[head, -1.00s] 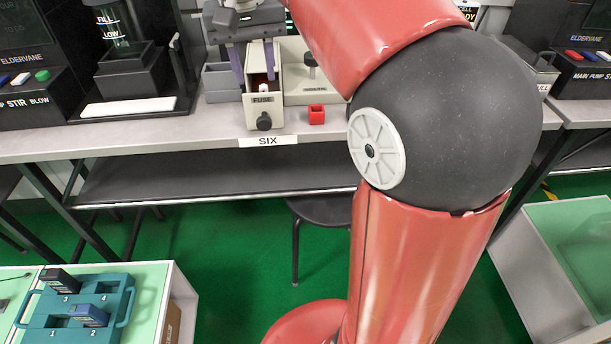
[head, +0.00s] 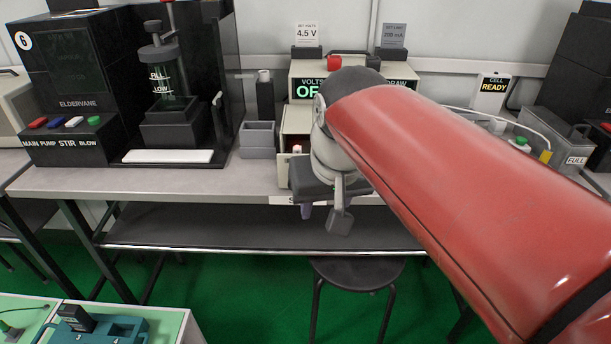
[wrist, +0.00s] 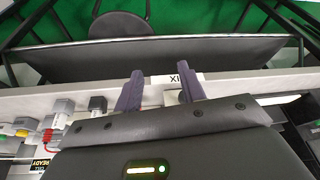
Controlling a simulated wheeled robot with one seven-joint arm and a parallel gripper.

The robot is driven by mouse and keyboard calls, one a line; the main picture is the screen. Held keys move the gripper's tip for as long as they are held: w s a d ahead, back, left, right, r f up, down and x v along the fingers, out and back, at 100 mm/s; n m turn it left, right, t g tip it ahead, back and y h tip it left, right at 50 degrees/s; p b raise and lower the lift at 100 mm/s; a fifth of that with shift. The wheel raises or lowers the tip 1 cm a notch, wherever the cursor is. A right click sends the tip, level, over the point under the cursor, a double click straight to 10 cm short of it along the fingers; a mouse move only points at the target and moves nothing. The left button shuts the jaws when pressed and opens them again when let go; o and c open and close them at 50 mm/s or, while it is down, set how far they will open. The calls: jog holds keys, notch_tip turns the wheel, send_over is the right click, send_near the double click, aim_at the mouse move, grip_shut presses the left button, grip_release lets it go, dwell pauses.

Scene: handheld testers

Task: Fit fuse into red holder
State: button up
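The beige fuse drawer (head: 284,172) stands pulled out near the front edge of the bench in the head view, partly behind my wrist. A small white-topped piece with red below it (head: 297,149) shows inside; I cannot tell whether it is a fuse. My gripper (head: 320,214) points down in front of the drawer at the bench edge. The red holder is hidden now.
A grey open bin (head: 257,140) and a black tester (head: 75,90) stand left of the drawer. A supply box (head: 308,90) stands behind. Cell gear with leads (head: 520,145) is to the right. A stool (head: 357,270) stands below the bench.

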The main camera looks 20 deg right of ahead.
jog(key=m+g, duration=0.1)
jog(key=g, duration=0.1)
send_near(297, 147)
jog(key=s+f, duration=0.4)
jog(key=shift+m+g, duration=0.8)
jog(key=shift+g, duration=0.1)
jog(key=w, duration=0.2)
jog(key=w+r, duration=0.1)
jog(key=w, duration=0.1)
jog(key=w+r, duration=0.1)
jog(key=w, duration=0.1)
jog(key=shift+d, duration=0.15)
jog(key=shift+w, duration=0.2)
jog(key=f, duration=0.2)
jog(key=f+b, duration=0.1)
jog(key=f, duration=0.2)
jog(key=f+b, duration=0.1)
jog(key=f, duration=0.1)
jog(key=shift+s+f, duration=0.25)
jog(key=shift+s, duration=0.15)
grip_shut()
